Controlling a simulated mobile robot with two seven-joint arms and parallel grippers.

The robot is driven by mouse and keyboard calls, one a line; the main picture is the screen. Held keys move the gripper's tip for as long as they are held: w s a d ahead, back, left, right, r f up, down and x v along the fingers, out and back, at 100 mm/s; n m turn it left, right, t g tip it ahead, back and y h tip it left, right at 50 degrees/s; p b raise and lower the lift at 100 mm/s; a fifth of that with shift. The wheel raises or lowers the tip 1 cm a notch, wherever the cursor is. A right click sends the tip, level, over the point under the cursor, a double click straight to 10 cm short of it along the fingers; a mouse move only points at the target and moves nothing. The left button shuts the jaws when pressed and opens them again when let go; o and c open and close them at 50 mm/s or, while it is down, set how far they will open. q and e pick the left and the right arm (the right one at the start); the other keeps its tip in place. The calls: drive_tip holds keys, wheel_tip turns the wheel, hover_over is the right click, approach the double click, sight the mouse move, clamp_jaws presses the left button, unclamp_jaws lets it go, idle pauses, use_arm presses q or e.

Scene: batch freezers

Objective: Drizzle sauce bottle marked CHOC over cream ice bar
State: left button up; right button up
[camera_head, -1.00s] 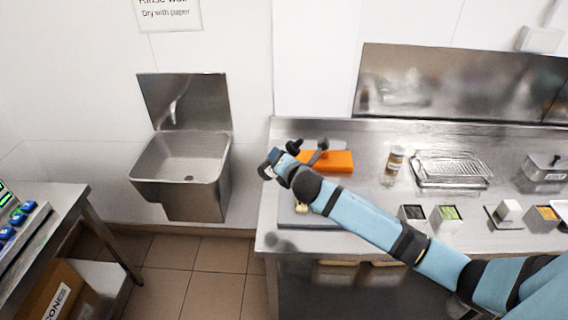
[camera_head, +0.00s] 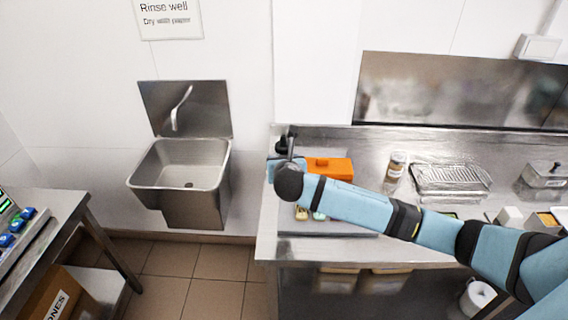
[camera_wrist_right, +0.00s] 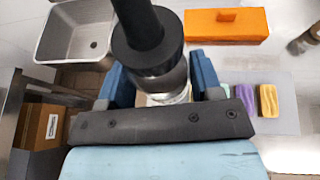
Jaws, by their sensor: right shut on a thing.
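My right gripper (camera_head: 279,168) is over the left end of the steel counter. In the right wrist view its blue fingers (camera_wrist_right: 163,84) are shut on a dark-topped bottle (camera_wrist_right: 148,48); no marking on it is readable. A cream ice bar (camera_head: 302,213) lies on a grey mat (camera_head: 345,228), left of a green bar (camera_head: 318,215), below my forearm in the head view. In the right wrist view the green bar (camera_wrist_right: 225,90), a purple bar (camera_wrist_right: 245,98) and a yellow bar (camera_wrist_right: 268,102) show right of the gripper; the cream bar is largely hidden there. My left gripper is out of view.
An orange block (camera_head: 330,168) sits behind the mat. A brown-capped jar (camera_head: 396,168), a wire rack tray (camera_head: 450,178) and a steel container (camera_head: 543,175) stand further right. A wall sink (camera_head: 182,170) is left of the counter, past a gap of open floor.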

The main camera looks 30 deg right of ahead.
drive_tip(key=s+a, duration=0.3)
drive_tip(key=s, duration=0.3)
drive_tip(key=s+a, duration=0.3)
drive_tip(key=s, duration=0.4)
drive_tip(key=shift+s+a, duration=0.25)
drive_tip(key=shift+a, duration=0.05)
